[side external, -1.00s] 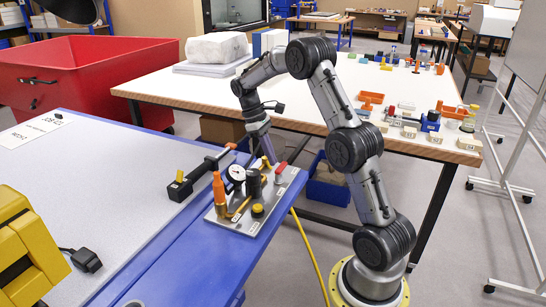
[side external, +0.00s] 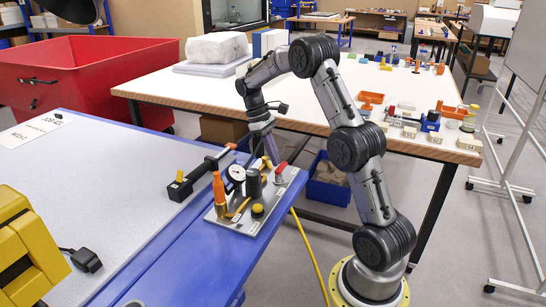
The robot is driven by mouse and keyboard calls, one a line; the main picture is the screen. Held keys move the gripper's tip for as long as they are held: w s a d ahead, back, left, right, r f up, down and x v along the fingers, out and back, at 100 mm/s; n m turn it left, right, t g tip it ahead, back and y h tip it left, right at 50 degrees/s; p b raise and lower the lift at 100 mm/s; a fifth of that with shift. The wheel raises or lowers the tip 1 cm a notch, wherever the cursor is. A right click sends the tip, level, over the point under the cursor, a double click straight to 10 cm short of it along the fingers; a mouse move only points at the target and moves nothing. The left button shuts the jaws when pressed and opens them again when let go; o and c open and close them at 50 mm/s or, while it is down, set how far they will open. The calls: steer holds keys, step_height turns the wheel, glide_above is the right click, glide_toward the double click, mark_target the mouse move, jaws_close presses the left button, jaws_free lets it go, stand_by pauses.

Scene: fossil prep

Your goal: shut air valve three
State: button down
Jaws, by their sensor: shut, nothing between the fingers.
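A grey metal panel (side external: 235,222) sits on the blue edge of the bench and carries the air fittings. On it are a round white-faced gauge (side external: 237,173), a dark cylinder (side external: 253,183), a yellow knob (side external: 257,210), a red handle (side external: 281,168) and a small yellow handle (side external: 266,162). I cannot tell which of these is air valve three; no number is readable. My gripper (side external: 270,160) is shut and empty, pointing down at the back of the panel, between the yellow and red handles. Its fingertips are small here, and whether they touch a handle is unclear.
An orange-topped bottle (side external: 219,190) stands at the panel's left. A black tool with an orange end (side external: 200,175) lies on the grey bench top behind it. A yellow hose (side external: 310,255) runs down to the floor. The white table (side external: 200,88) lies behind my arm.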

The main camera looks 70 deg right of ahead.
steer(key=shift+s+d+m+y, duration=0.2)
steer(key=shift+s+m+y, duration=0.1)
steer(key=shift+m, duration=0.5)
steer(key=m, duration=0.1)
steer(key=s+m, duration=0.1)
steer(key=shift+d+m+y, duration=0.25)
steer(key=shift+m+y, duration=0.05)
steer(key=shift+y, duration=0.1)
steer(key=m, duration=0.1)
steer(key=s+m+t+y, duration=0.1)
steer(key=m, duration=0.2)
steer(key=shift+s+d+m, duration=0.15)
steer(key=shift+s+m, duration=0.15)
steer(key=shift+s, duration=0.1)
steer(key=m, duration=0.1)
steer(key=s+m+t+y, duration=0.1)
steer(key=m, duration=0.1)
steer(key=shift+s+a+m+t, duration=0.2)
steer(key=shift+m+t, duration=0.1)
steer(key=m, duration=0.2)
steer(key=s+m+t, duration=0.1)
steer(key=shift+s+a+m+y, duration=0.15)
steer(key=shift+a+m+y, duration=0.15)
steer(key=shift+a+m, duration=0.1)
steer(key=shift+s+a, duration=0.1)
steer(key=shift+a, duration=0.05)
steer(key=shift+s, duration=0.1)
